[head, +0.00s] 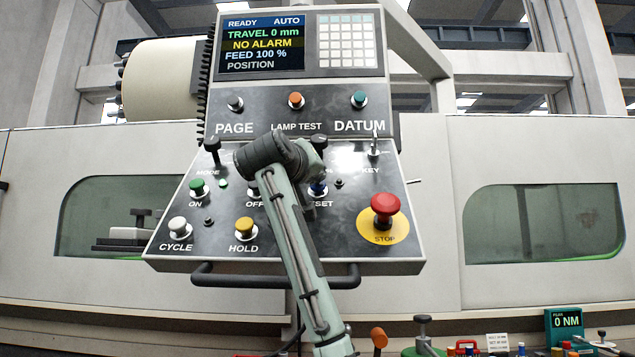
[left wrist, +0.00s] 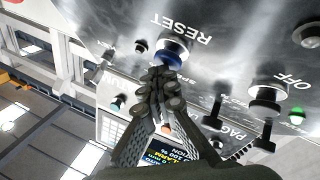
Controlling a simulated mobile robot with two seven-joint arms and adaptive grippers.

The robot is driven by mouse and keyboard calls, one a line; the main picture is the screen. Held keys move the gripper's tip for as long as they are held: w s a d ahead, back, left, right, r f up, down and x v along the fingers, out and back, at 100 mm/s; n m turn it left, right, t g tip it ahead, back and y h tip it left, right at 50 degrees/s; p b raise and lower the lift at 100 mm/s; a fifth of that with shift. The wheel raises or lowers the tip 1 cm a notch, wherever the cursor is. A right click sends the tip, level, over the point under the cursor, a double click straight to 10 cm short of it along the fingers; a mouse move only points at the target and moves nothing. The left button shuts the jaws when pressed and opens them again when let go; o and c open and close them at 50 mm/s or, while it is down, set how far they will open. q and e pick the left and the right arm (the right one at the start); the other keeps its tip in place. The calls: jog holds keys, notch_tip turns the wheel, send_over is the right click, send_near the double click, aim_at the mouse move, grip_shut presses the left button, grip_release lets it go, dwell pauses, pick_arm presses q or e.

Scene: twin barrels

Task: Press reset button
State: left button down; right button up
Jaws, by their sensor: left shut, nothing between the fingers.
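The reset button is a blue cap in a light metal collar on the sloping control panel (head: 190,235). In the head view the reset button (head: 318,189) is partly hidden behind my left arm, and only the end of its label shows. In the left wrist view the blue reset button (left wrist: 171,50) is clear beside its RESET label. My left gripper (left wrist: 163,78) is shut and empty, its fingertips right at the near edge of the blue cap. I cannot tell whether they touch it. My right gripper is in neither view.
Around it are the red stop button (head: 385,206) on a yellow disc, the yellow hold button (head: 245,229), the white cycle button (head: 179,228) and the green on button (head: 197,187). The screen (head: 262,43) reads READY, NO ALARM. A dark handrail (head: 230,276) runs below the panel.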

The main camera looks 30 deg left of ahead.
pick_arm(q)
jog(key=shift+r, duration=0.1)
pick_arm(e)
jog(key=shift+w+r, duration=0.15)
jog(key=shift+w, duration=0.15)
pick_arm(q)
jog(key=s+d+r, duration=0.3)
jog(key=s+r, duration=0.1)
jog(key=shift+s+p, duration=0.25)
jog(key=shift+p, duration=0.1)
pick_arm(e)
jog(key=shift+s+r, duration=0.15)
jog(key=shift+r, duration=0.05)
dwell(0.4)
pick_arm(q)
jog(key=shift+a, duration=0.2)
dwell(0.6)
